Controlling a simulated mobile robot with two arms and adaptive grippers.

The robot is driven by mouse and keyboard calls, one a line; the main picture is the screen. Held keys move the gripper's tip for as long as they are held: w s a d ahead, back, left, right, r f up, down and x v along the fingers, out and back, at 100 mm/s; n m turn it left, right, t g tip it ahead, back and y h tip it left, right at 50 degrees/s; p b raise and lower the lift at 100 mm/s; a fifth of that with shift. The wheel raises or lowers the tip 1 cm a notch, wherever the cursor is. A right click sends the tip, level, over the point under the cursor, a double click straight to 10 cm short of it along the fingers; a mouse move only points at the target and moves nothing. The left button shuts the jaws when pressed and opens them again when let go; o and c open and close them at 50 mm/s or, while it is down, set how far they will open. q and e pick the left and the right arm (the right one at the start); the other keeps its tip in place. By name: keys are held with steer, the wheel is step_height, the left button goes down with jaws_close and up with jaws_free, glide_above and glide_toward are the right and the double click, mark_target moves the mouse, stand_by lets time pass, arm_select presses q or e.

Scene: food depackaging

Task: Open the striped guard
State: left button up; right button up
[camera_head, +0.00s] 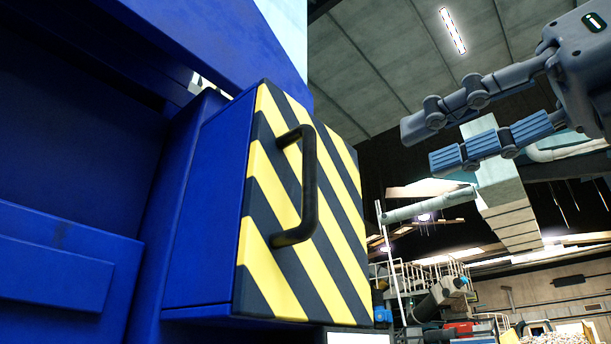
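The striped guard (262,215) is a yellow and black panel on the front of a blue box, left of centre in the head view. A black bar handle (309,190) stands out from its face, upright and slightly tilted. The guard's face looks flush against the blue box. My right gripper (418,145) is at the upper right, its fingers pointing left and apart with an empty gap between them. It is to the right of the handle and clear of it in the picture. My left gripper is not in view.
The blue machine housing (70,255) fills the left side, with a dark recess and an overhanging beam (200,50) above. Right of the guard is open air. Pipes, a railing (430,270) and other plant equipment stand far behind.

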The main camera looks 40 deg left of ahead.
steer(key=t, duration=0.1)
glide_toward(314, 163)
steer(key=w+v, duration=0.1)
steer(key=v, duration=0.2)
steer(key=s, duration=0.2)
steer(key=shift+n+t+h, duration=0.4)
steer(key=p+x, duration=0.2)
steer(key=x, duration=0.2)
steer(key=p+x, duration=0.1)
steer(key=x, duration=0.3)
steer(key=r+p+x, duration=0.1)
steer(key=p+x, duration=0.1)
steer(key=x, duration=0.3)
steer(key=shift+w+a+p, duration=0.1)
steer(key=shift+w+p, duration=0.05)
steer(key=shift+p, duration=0.15)
steer(key=shift+w+a+f, duration=0.15)
steer(key=shift+w+a, duration=0.05)
steer(key=shift+a, duration=0.25)
jaws_close()
